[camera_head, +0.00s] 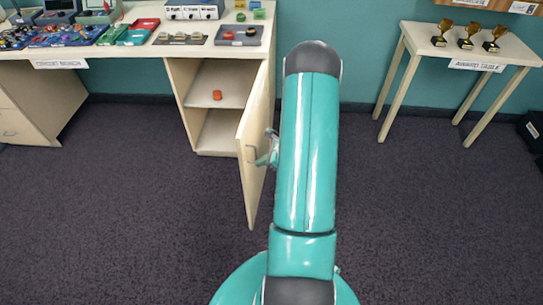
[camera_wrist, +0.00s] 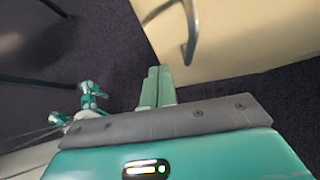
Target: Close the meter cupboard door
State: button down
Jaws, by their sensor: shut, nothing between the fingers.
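The meter cupboard door (camera_head: 255,150) stands swung open from the cupboard (camera_head: 216,85) under the bench, with its edge towards me. A dark handle (camera_head: 250,153) sits on its outer face. In the wrist view the pale door (camera_wrist: 240,35) fills the upper right, with its handle (camera_wrist: 189,30) near the top. My gripper (camera_wrist: 157,75) is shut and empty, with its fingertips close beside the door's edge. Whether they touch it I cannot tell. In the head view my gripper (camera_head: 268,158) is partly hidden behind my arm, by the door.
An orange object (camera_head: 217,95) lies on the cupboard's shelf. The bench top (camera_head: 130,48) holds trays and parts. An award table (camera_head: 485,50) with trophies stands at the right. The dark carpet (camera_head: 130,210) in front is clear.

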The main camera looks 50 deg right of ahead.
aim_at(244, 163)
jog(key=shift+w+a, duration=0.5)
jog(key=shift+w, duration=0.4)
jog(key=shift+w+a, duration=0.5)
jog(key=shift+w, duration=0.35)
